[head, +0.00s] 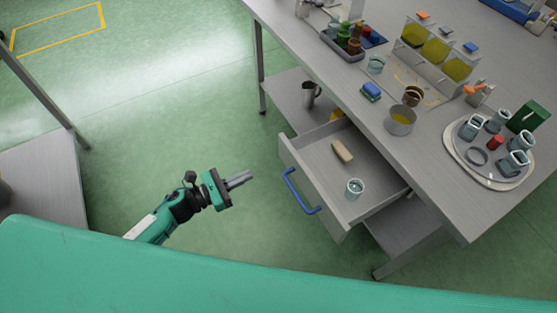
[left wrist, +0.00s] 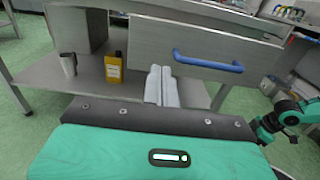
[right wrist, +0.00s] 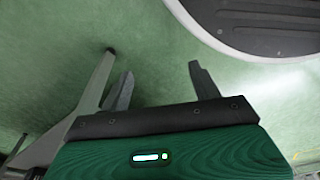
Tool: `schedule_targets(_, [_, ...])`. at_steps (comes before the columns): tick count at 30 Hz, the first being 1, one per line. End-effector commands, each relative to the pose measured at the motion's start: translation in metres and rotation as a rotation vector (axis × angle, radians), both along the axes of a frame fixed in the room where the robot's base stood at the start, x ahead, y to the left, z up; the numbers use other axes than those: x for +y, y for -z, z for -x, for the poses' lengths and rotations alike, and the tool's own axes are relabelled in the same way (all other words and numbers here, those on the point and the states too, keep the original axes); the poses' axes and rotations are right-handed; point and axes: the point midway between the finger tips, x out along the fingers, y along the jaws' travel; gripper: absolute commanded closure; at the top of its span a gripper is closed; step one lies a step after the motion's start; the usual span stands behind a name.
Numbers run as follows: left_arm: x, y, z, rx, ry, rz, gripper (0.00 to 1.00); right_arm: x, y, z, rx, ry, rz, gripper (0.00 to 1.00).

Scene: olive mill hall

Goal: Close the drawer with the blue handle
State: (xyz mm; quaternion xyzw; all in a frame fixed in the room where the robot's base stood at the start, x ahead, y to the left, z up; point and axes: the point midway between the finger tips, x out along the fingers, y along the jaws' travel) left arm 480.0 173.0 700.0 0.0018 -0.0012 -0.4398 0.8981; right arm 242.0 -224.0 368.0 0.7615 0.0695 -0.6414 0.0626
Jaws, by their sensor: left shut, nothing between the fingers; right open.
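The drawer (head: 318,203) is grey, with a blue bar handle (head: 300,192) on its front, and stands pulled out from under the worktable. Inside lie a beige oblong item (head: 342,151) and a clear glass (head: 354,187). My left gripper (head: 250,176) is shut and empty, left of the drawer front and apart from it. In the left wrist view its fingers (left wrist: 161,72) point toward the drawer front (left wrist: 195,48), left of the handle (left wrist: 207,62). My right gripper (right wrist: 160,75) is open and empty over green floor; the head view does not show it.
The worktable (head: 440,200) carries a tray of jars (head: 460,165), a pot (head: 400,121) and oil containers (head: 433,50). Its lower shelf (head: 290,95) holds a metal jug (head: 309,92) and a yellow bottle (left wrist: 113,68). Open floor lies left of the drawer.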

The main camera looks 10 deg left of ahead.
Motion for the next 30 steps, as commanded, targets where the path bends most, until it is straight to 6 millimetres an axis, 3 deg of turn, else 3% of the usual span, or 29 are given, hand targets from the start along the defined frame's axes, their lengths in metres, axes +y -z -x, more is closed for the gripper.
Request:
schedule_targets(15, [-0.078, -0.002, -0.062, 0.003, -0.002, 0.003, 1.0, -0.016, 0.042, 0.042, 0.009, -0.01, 0.014, 0.37])
schedule_targets(21, [-0.09, -0.001, -0.071, 0.003, -0.003, 0.002, 1.0, -0.019, 0.05, 0.051, 0.008, -0.012, 0.016, 0.37])
schedule_targets(30, [-0.093, 0.0, -0.072, 0.003, -0.002, 0.002, 1.0, -0.02, 0.052, 0.052, 0.006, -0.012, 0.016, 0.37])
